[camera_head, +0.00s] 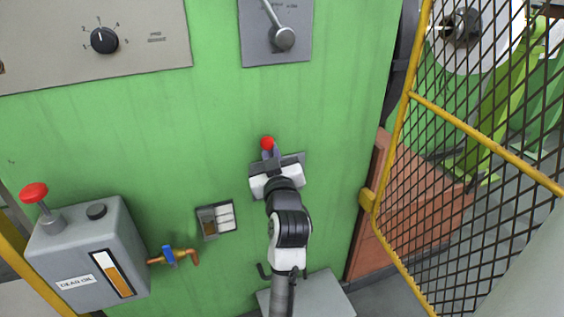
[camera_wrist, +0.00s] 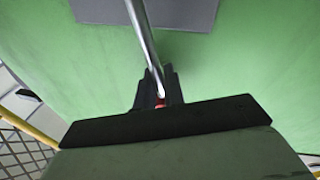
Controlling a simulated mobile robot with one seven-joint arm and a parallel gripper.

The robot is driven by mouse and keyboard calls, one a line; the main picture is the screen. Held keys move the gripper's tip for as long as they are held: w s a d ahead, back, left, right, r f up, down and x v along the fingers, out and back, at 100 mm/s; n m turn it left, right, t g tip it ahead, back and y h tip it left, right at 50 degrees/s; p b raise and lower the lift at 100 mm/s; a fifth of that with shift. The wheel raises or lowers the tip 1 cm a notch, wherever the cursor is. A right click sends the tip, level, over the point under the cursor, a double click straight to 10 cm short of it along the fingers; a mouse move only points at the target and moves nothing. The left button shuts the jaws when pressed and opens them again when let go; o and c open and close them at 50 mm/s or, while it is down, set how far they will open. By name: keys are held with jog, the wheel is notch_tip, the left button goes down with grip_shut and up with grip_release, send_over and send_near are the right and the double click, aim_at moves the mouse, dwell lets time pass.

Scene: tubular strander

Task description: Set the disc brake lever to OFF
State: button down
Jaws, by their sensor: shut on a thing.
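A lever with a red knob (camera_head: 267,142) stands out from a grey plate (camera_head: 293,160) on the green panel. Its metal rod (camera_wrist: 147,45) runs down from the plate in the wrist view to between my fingers. My gripper (camera_head: 269,155) is at this lever, and its dark fingers (camera_wrist: 157,88) are shut on it close to the knob. A little red shows between the fingers in the wrist view; the rest of the knob is hidden there. No lettering on this lever's plate is readable, so I cannot tell its marked position.
Another lever (camera_head: 284,38) with a round grey hub is higher up. A rotary knob (camera_head: 104,40) is at the upper left. A grey oil box (camera_head: 90,250) with a red button and a small blue-handled valve (camera_head: 168,256) are at lower left. A yellow-framed mesh guard (camera_head: 480,140) stands at right.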

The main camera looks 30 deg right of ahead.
jog(key=shift+w+a+f+n+y+b, duration=0.1)
jog(key=shift+a+f+n+y+b, duration=0.1)
jog(key=shift+a+n+b, duration=0.35)
jog(key=shift+w+a+f+n+y+b, duration=0.1)
jog(key=shift+a+f+n+b, duration=0.1)
jog(key=shift+a+n+b, duration=0.35)
jog(key=shift+d, duration=0.1)
jog(key=c, duration=1.6)
grip_release()
jog(key=shift+t, duration=0.3)
jog(key=shift+p+v, duration=3.75)
jog(key=shift+v, duration=3.2)
